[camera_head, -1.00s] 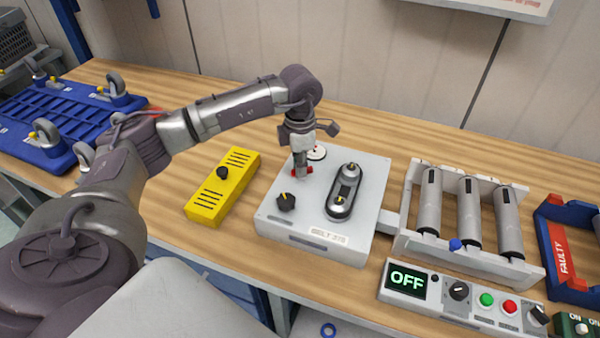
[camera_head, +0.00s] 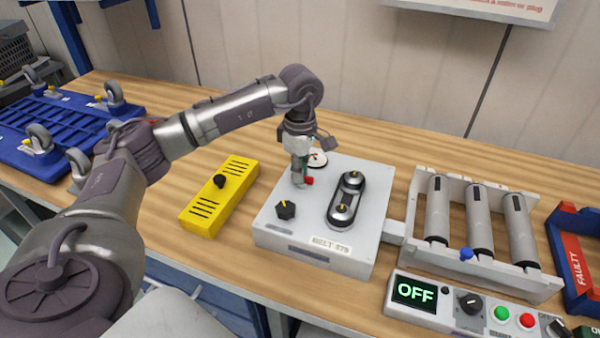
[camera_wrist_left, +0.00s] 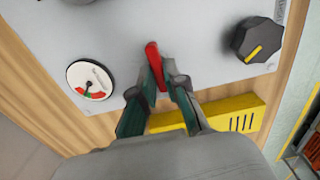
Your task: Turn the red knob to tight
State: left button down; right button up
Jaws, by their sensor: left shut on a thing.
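The red knob (camera_wrist_left: 153,62) sits on the grey box (camera_head: 330,240) labelled "BELT 375". In the left wrist view it is a narrow red lever between the fingertips. My left gripper (camera_wrist_left: 155,90) reaches down from above and is shut on it. In the head view the gripper (camera_head: 300,180) hides most of the knob, and only a bit of red (camera_head: 308,181) shows. A round dial gauge (camera_wrist_left: 89,80) with red and green marks and a needle lies beside the knob. It is partly hidden behind the gripper in the head view. No tight marking can be read. My right gripper is not in view.
A black knob (camera_head: 286,209) and a small belt on two pulleys (camera_head: 346,200) are on the box. A yellow slotted box (camera_head: 218,197) stands left. A roller stand (camera_head: 478,225) and control panel reading OFF (camera_head: 414,292) are at right. A blue caster frame (camera_head: 60,125) lies far left.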

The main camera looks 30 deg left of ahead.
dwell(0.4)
pick_arm(q)
jog(key=c, duration=1.2)
grip_release()
jog(key=shift+r, duration=0.1)
notch_tip(320, 180, up, 12)
